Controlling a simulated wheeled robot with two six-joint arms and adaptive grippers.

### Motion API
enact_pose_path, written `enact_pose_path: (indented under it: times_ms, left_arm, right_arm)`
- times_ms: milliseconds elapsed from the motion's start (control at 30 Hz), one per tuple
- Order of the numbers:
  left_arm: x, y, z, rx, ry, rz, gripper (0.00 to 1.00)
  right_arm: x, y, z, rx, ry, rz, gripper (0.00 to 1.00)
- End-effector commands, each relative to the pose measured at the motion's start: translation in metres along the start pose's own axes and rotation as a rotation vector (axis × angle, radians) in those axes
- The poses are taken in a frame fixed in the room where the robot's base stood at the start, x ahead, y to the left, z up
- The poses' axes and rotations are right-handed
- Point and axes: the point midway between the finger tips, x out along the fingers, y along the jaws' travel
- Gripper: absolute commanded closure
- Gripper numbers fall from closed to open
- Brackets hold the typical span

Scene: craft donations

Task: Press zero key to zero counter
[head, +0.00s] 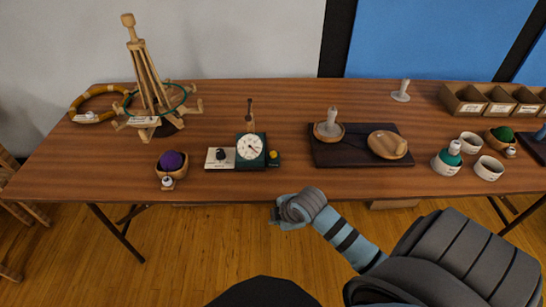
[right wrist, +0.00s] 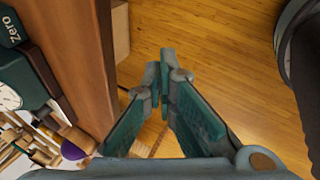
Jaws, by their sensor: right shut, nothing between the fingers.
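The counter (head: 251,147), a dark green box with a white round dial and a pointer, stands near the table's front edge in the head view. At its right is a small dark block (head: 274,163) with a yellow knob (head: 273,154). In the right wrist view the dark block (right wrist: 12,28) carries the word "Zero", and part of the counter's dial (right wrist: 8,95) shows. My right gripper (head: 275,215) is in front of the table edge, apart from the counter and block. Its fingers (right wrist: 160,78) are shut and empty. My left gripper is out of view.
The wooden table (head: 225,113) has a front edge between my right gripper and the counter. A purple ball in a bowl (head: 172,161) is further left; a dark board (head: 350,155) is to the right.

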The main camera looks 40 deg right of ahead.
Motion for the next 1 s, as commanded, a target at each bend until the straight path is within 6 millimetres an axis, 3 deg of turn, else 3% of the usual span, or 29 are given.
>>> enact_pose_path:
  times_ms: [33, 200, 300, 400, 500, 600, 1000]
  left_arm:
    - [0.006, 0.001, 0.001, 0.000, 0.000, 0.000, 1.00]
    - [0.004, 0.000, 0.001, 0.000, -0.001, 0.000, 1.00]
    - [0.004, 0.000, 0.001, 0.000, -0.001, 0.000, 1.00]
    - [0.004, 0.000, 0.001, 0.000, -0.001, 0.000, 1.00]
    - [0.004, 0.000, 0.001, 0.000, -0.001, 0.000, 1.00]
    - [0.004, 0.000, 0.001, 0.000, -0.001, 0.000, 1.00]
    - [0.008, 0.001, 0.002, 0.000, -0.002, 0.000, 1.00]
  right_arm:
    - [-0.007, 0.034, -0.005, -0.171, 0.016, 0.040, 1.00]
    - [-0.026, 0.143, -0.002, -0.681, 0.020, 0.154, 1.00]
    - [-0.042, 0.200, 0.007, -0.908, -0.003, 0.226, 1.00]
    - [-0.059, 0.241, 0.014, -1.062, -0.031, 0.282, 1.00]
    - [-0.070, 0.263, 0.019, -1.149, -0.051, 0.315, 1.00]
    - [-0.074, 0.271, 0.021, -1.183, -0.061, 0.327, 1.00]
    - [-0.070, 0.269, 0.022, -1.187, -0.061, 0.328, 1.00]
